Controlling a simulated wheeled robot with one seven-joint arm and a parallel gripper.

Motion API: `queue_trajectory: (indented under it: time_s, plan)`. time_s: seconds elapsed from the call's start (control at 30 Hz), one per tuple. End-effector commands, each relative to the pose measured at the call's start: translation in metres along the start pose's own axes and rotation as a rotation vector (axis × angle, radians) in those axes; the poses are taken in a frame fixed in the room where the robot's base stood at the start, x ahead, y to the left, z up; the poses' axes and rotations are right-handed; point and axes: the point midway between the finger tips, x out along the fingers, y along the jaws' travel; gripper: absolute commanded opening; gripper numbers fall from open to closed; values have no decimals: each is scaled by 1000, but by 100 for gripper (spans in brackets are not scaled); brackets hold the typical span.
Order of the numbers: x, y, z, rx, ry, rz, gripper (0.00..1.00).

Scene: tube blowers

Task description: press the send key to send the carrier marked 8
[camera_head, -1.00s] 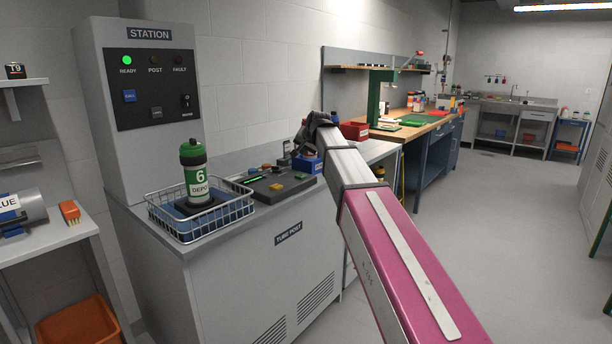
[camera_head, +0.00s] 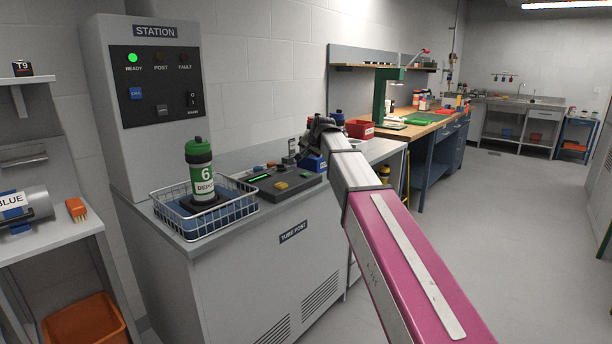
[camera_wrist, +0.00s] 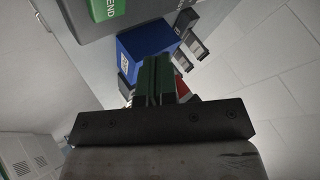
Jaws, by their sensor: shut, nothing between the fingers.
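A green piece lettered "END", its first part cut off (camera_wrist: 106,8), lies on a dark surface at the top of the wrist view. My gripper (camera_wrist: 155,75) is shut and empty, with its fingertips below that piece and over a blue box (camera_wrist: 148,45). In the head view my gripper (camera_head: 318,128) is beyond the right end of the dark key console (camera_head: 268,190); its fingertips are hard to make out. The only carrier I can read is green, marked 6 (camera_head: 201,174), upright in a wire basket (camera_head: 217,222). I see no carrier marked 8.
The station panel (camera_head: 160,85) has its green READY lamp lit; POST and FAULT look dark. The blue box (camera_head: 312,162) and a red bin (camera_head: 360,129) stand right of the console. Shelves are at the left edge. The floor at right is clear.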

Motion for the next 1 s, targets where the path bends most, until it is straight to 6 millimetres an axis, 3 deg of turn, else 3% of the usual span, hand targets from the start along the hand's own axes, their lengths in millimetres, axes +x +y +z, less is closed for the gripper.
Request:
queue_trajectory:
  time_s: [0.4, 1.0]
  plan:
    - [30, 22, 22, 0, -1, 0, 0]
    - [33, 24, 24, 0, 0, 0, 0]
